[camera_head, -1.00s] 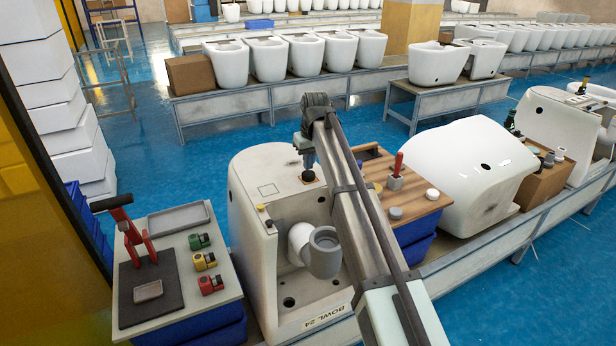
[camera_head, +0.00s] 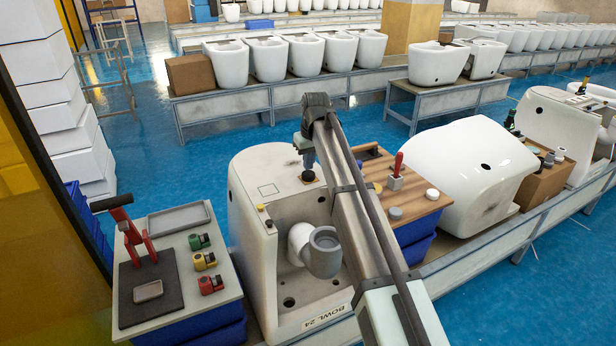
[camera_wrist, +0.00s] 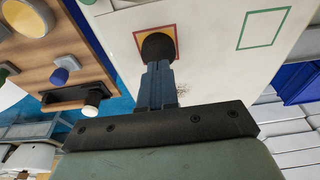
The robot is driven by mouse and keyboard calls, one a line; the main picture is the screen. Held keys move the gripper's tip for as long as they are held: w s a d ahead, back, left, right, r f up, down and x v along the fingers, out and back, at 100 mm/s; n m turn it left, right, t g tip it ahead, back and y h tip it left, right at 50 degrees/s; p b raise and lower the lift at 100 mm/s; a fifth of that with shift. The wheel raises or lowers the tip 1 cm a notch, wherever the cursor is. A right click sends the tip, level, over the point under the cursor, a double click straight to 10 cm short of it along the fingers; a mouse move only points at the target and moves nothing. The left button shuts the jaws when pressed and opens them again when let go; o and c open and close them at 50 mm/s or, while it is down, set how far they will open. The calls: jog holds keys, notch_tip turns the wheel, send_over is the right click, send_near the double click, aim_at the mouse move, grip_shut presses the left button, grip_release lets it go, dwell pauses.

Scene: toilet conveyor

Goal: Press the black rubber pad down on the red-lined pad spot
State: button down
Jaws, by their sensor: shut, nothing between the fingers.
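The black rubber pad (camera_wrist: 158,46) is round and sits inside the red-lined pad spot (camera_wrist: 137,38), which shows a yellowish inside in the wrist view. The pad (camera_head: 308,176) also shows on top of the white toilet bowl block (camera_head: 245,190) in the head view. My gripper (camera_wrist: 158,66) is shut, with nothing held between its fingers. Its fingertips are right over the pad and appear to touch it; the exact contact is hidden. In the head view my gripper (camera_head: 309,163) points down at the pad, partly behind my arm.
A green-lined square (camera_wrist: 263,28) is on the same white surface. A wooden board (camera_head: 422,200) with a red-handled tool (camera_head: 397,166) stands to the right. A side table (camera_head: 226,268) with a red lever clamp (camera_head: 133,235) and coloured blocks stands to the left.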

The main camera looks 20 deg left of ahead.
aim_at(309, 174)
jog(key=shift+f, duration=0.8)
dwell(1.1)
jog(key=shift+r, duration=0.1)
notch_tip(309, 174, up, 7)
dwell(1.0)
